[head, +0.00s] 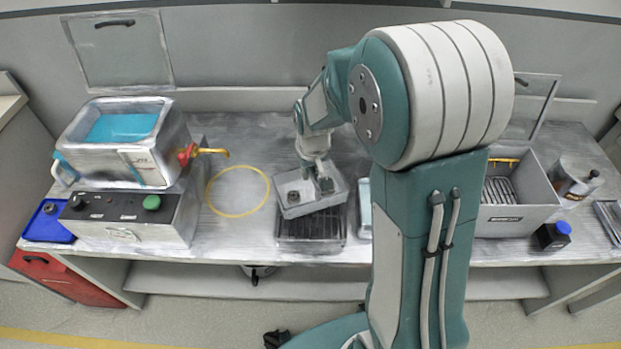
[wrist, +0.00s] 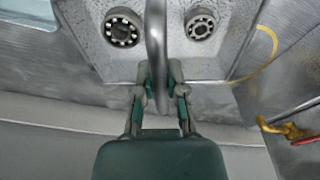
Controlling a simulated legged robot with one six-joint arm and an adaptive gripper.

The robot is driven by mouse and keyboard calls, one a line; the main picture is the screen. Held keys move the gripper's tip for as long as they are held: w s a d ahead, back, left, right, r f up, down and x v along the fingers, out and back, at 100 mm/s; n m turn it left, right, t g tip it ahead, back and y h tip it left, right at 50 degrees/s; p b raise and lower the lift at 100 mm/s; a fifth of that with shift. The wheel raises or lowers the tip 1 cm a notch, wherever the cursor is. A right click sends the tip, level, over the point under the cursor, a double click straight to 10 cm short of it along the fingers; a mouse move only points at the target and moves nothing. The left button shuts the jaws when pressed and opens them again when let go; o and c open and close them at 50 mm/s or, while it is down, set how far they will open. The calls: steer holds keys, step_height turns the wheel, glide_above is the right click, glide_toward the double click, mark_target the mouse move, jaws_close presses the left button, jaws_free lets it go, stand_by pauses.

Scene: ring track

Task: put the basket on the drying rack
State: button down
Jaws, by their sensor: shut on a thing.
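A grey metal basket (head: 294,207) is at the middle of the bench in the head view, over the back part of the dark slatted drying rack (head: 312,229). It looks slightly tilted; I cannot tell whether it touches the rack. My gripper (head: 322,182) is at the basket. In the wrist view my gripper (wrist: 160,88) is shut on the curved handle (wrist: 156,45) of the basket (wrist: 95,62). Two ring-shaped bearings lie in the basket, one on the left (wrist: 123,28) and one on the right (wrist: 201,23).
A yellow ring (head: 237,191) marks clear bench left of the rack.

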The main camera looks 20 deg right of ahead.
mark_target(311, 194)
step_height(311, 194, down, 3)
steer(key=shift+r, duration=0.1)
steer(key=c, duration=0.7)
jaws_free()
